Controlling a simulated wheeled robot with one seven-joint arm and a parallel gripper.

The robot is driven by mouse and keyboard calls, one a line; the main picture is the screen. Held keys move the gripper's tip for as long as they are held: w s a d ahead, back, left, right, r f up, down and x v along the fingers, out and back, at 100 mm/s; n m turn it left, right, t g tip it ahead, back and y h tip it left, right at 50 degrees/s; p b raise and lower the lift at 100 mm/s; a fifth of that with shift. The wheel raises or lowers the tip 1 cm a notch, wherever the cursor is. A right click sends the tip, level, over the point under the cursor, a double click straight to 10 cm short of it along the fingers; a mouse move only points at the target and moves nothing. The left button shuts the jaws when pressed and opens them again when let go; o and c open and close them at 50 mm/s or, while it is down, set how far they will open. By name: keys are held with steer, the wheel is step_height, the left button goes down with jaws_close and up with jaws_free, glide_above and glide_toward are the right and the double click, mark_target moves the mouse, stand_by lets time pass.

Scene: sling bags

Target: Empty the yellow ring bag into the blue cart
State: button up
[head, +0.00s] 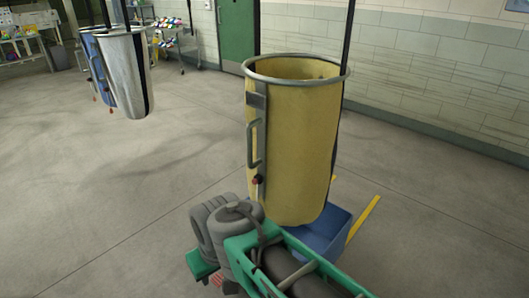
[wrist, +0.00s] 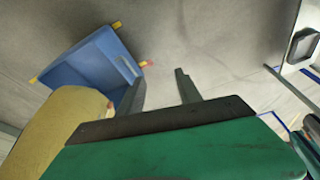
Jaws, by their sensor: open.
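The yellow ring bag (head: 293,150) hangs upright by straps from a metal ring, its mouth open at the top. Its left side has a grey handle (head: 253,145) and a small red knob (head: 257,180) below it. The blue cart (head: 330,232) stands on the floor under the bag, partly hidden by the bag and my arm. In the wrist view the bag (wrist: 50,125) is at the lower left and the cart (wrist: 80,65) above it. My gripper (wrist: 160,77) is open and empty, right of both. The head view does not show its fingers clearly.
A silver bag (head: 128,72) and a blue one (head: 100,75) hang at the left. A shelf rack (head: 178,42) and a green door (head: 236,35) are at the back. Floor left of the yellow bag is clear.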

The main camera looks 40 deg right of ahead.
steer(key=shift+c, duration=0.3)
jaws_close()
stand_by(1.5)
